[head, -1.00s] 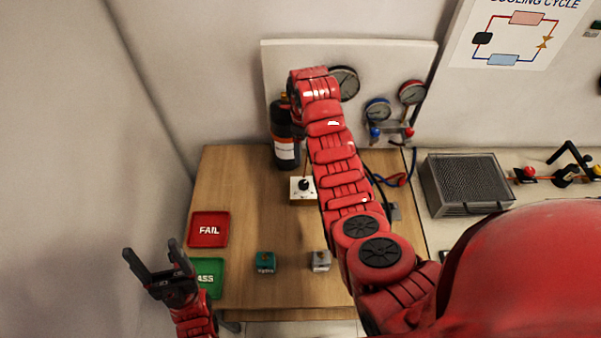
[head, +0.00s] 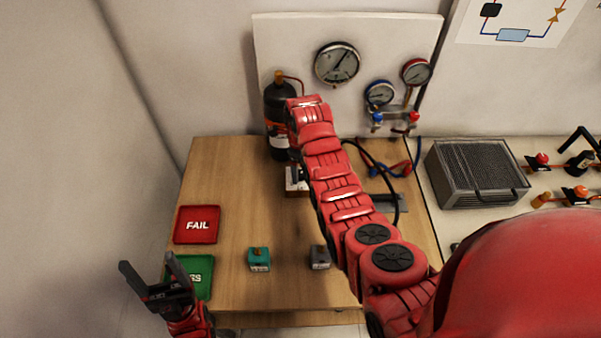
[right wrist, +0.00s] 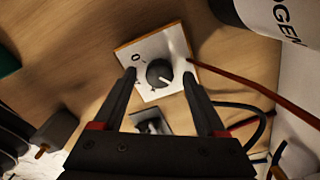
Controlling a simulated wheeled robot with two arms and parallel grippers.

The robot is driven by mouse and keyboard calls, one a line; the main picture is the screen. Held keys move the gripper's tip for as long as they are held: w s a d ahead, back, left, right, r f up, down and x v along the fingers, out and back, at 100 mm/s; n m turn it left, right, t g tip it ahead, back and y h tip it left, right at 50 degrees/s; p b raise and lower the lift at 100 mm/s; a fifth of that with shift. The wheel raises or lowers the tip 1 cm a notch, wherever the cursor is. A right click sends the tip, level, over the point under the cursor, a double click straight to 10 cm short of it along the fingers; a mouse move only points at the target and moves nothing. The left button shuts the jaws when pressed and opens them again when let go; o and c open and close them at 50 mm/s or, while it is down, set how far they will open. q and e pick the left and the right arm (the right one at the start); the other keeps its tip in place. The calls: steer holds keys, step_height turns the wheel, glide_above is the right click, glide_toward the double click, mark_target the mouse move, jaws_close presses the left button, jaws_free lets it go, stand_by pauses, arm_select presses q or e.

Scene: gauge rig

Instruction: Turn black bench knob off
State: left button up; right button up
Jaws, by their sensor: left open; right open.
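The black bench knob (right wrist: 160,72) sits on a white plate (right wrist: 152,49) with a wooden edge, in the right wrist view. The white line on the knob points to the lower right; an "O" mark is at the plate's upper left. My right gripper (right wrist: 158,76) is open, its fingers on either side of the knob in the picture; I cannot tell whether they touch it. In the head view my right arm partly covers the plate (head: 292,190). My left gripper (head: 148,272) is open and empty, at the lower left near the green tray.
A black bottle (head: 280,108) stands behind the plate, before a gauge board (head: 290,45). Red FAIL (head: 197,238) and green (head: 202,291) trays lie at the left. A teal block (head: 259,261) and grey block (head: 319,259) stand at the front. Hoses run at the right.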

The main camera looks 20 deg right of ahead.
steer(key=shift+f, duration=0.45)
jaws_close()
